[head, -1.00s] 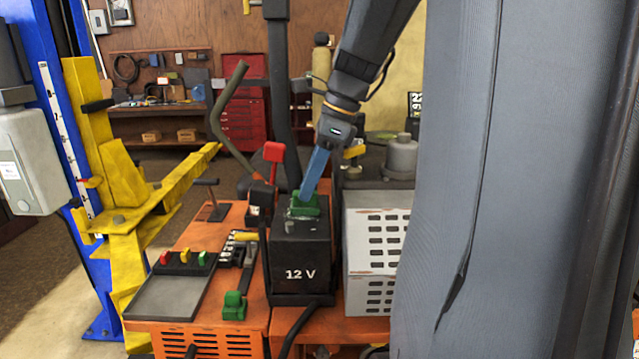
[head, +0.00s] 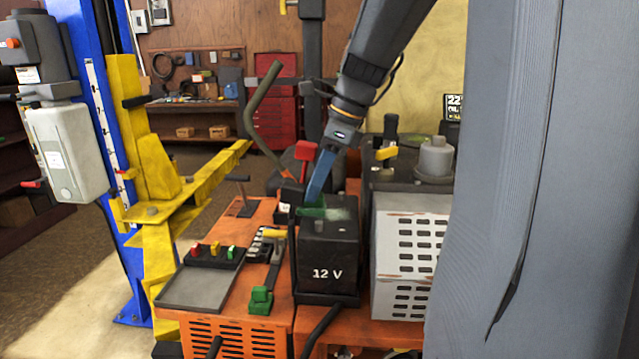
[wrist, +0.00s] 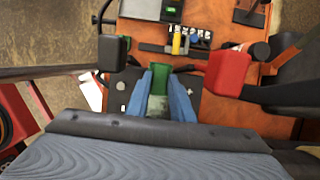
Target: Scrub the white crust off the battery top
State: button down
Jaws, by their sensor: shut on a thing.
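The black battery (head: 328,255), marked 12 V, stands upright on the orange deck. A pale whitish crust patch (head: 340,214) shows on its top, right of the brush. My gripper (head: 317,195), with blue fingers, is shut on a green brush (head: 313,212) at the left part of the battery top. In the wrist view the green brush (wrist: 159,82) sits between the blue fingers, with a pale patch (wrist: 157,106) just below it. The brush's underside is hidden, so I cannot tell whether it touches the crust.
A red clamp (head: 306,151) and a black clamp (head: 289,193) stand close behind and left of the battery. A grey perforated box (head: 408,255) is close on the right. A grey tray (head: 202,288) and a green-ended tool (head: 261,299) lie left on the deck.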

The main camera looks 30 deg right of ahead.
jog(key=shift+s+d+f, duration=0.15)
jog(key=shift+s+d, duration=0.75)
jog(key=shift+d, duration=0.3)
jog(key=shift+s+d+f, duration=0.15)
jog(key=shift+s+d, duration=0.7)
jog(key=shift+d, duration=0.3)
jog(key=shift+s+d+r, duration=0.1)
jog(key=shift+s+d, duration=0.1)
jog(key=shift+s, duration=0.05)
jog(key=shift+a, duration=0.1)
jog(key=shift+s, duration=0.1)
